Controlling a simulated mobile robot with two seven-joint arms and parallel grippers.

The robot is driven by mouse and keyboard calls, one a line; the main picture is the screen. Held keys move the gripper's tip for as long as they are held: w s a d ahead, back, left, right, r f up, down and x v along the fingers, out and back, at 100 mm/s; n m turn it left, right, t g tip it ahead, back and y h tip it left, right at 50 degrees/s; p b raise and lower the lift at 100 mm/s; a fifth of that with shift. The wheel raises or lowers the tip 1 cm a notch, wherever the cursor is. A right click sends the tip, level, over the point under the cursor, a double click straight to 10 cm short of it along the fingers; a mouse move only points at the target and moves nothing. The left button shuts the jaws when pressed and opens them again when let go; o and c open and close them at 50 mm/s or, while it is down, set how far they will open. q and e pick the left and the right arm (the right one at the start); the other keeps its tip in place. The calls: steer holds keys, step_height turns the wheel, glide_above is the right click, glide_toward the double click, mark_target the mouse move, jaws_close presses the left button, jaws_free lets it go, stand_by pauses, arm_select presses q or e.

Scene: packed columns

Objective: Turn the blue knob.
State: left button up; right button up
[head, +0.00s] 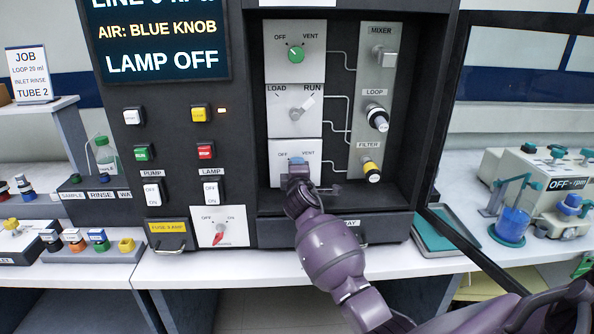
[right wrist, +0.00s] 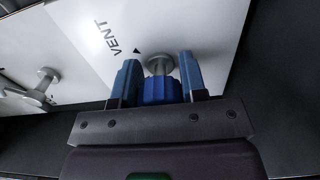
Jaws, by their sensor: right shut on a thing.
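The blue knob (head: 296,160) is on the lowest white panel (head: 313,152) in the recess of the dark cabinet, between the printed words OFF and VENT. My right gripper (head: 298,171) reaches it from below and in front, and hides the lower part of that panel. In the right wrist view the blue knob (right wrist: 161,90) sits on a grey stem between the two blue fingers of my right gripper (right wrist: 159,82), which is shut on it. The word VENT and a black triangle show beside the stem. Which way the knob points is hard to tell. My left gripper is out of view.
A green knob (head: 296,54) and a grey LOAD/RUN lever (head: 304,104) sit above on the same column. LOOP (head: 377,117) and FILTER (head: 371,170) fittings stick out at the right. The display (head: 155,38) reads AIR: BLUE KNOB and LAMP OFF.

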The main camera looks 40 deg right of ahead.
steer(key=shift+f, duration=0.1)
steer(key=o, duration=0.9)
steer(key=p+v, duration=0.1)
steer(key=v, duration=1)
steer(key=shift+d, duration=0.1)
